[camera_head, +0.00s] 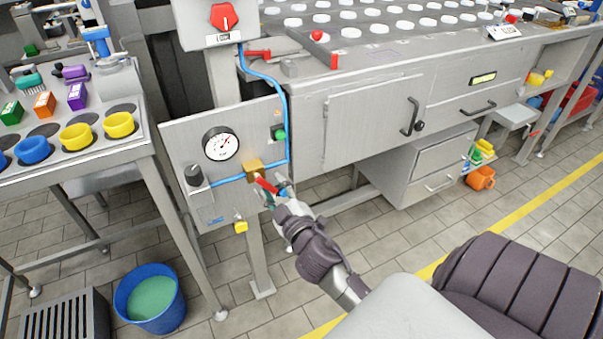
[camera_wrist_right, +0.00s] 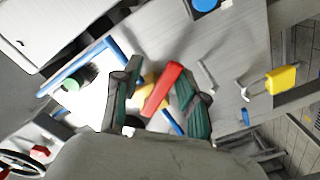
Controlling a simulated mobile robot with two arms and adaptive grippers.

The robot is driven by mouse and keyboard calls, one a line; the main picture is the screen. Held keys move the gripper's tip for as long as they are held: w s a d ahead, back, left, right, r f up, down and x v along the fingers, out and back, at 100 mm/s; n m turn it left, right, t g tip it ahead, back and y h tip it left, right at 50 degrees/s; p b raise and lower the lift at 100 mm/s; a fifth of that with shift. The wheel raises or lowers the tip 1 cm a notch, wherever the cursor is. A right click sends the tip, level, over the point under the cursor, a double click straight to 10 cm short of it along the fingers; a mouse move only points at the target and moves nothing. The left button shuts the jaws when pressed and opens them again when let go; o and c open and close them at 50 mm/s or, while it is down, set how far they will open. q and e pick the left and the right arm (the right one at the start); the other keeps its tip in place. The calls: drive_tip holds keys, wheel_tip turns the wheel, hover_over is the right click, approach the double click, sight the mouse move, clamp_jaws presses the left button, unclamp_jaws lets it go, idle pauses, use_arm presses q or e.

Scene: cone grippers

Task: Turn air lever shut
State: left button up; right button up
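The red air lever (camera_head: 266,185) sits on a brass valve (camera_head: 253,168) in a blue air line on a grey panel (camera_head: 190,140). It slants down to the right in the head view. My right gripper (camera_head: 277,193) is at the lever, in front of the panel. In the right wrist view the red lever (camera_wrist_right: 163,90) lies between the two green-padded fingers of the gripper (camera_wrist_right: 158,82). The fingers are apart, with a gap beside the left finger; the lever is close to the right finger, and contact there is unclear. My left gripper is not in view.
The panel also carries a pressure gauge (camera_head: 221,144), a black knob (camera_head: 194,175), a green button (camera_head: 281,136) and a yellow padlock (camera_head: 240,226). A grey cabinet (camera_head: 370,120) stands right of it. A blue bucket (camera_head: 150,297) is on the floor, lower left.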

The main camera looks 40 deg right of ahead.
drive_tip(key=b+v, duration=0.1)
drive_tip(key=v, duration=1.2)
drive_tip(key=a+f+m+g+y+p, duration=0.1)
drive_tip(key=a+f+g+y+p, duration=0.3)
drive_tip(key=f+p, duration=0.8)
drive_tip(key=s+a+f+g+p, duration=0.2)
drive_tip(key=s+f+g+p, duration=0.1)
drive_tip(key=s+f, duration=0.2)
drive_tip(key=s+a+f+m+g+p, duration=0.1)
drive_tip(key=s+a+f+g+p, duration=0.1)
drive_tip(key=s+f+g+p, duration=0.1)
drive_tip(key=shift+s+a+f+p, duration=0.3)
drive_tip(key=shift+s+f+p, duration=0.45)
drive_tip(key=shift+s+f, duration=0.55)
drive_tip(key=shift+w+f, duration=0.1)
drive_tip(key=shift+w, duration=0.1)
